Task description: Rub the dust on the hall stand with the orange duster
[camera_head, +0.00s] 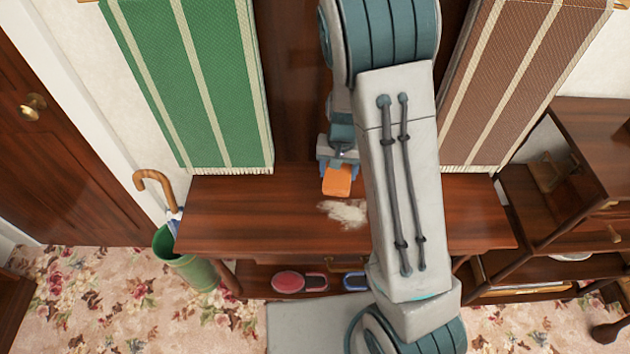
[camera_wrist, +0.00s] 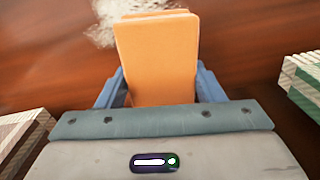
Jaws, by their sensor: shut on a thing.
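The hall stand (camera_head: 250,210) is dark reddish wood with a flat top. A pale patch of dust (camera_head: 345,211) lies on the top near its middle, partly hidden behind my arm in the head view. The dust also shows at the upper left in the wrist view (camera_wrist: 104,22). My gripper (camera_head: 338,165) is shut on the orange duster (camera_head: 337,181), a block that sticks out from between the blue fingers in the wrist view (camera_wrist: 157,55). The duster is just behind the dust in the head view. I cannot tell whether it touches the top.
A green striped cloth (camera_head: 190,80) hangs at the left and a brown striped one (camera_head: 525,80) at the right. A green umbrella holder (camera_head: 185,262) stands at the left end. A wooden shelf unit (camera_head: 575,200) stands at the right. Slippers (camera_head: 290,281) lie on the lower shelf.

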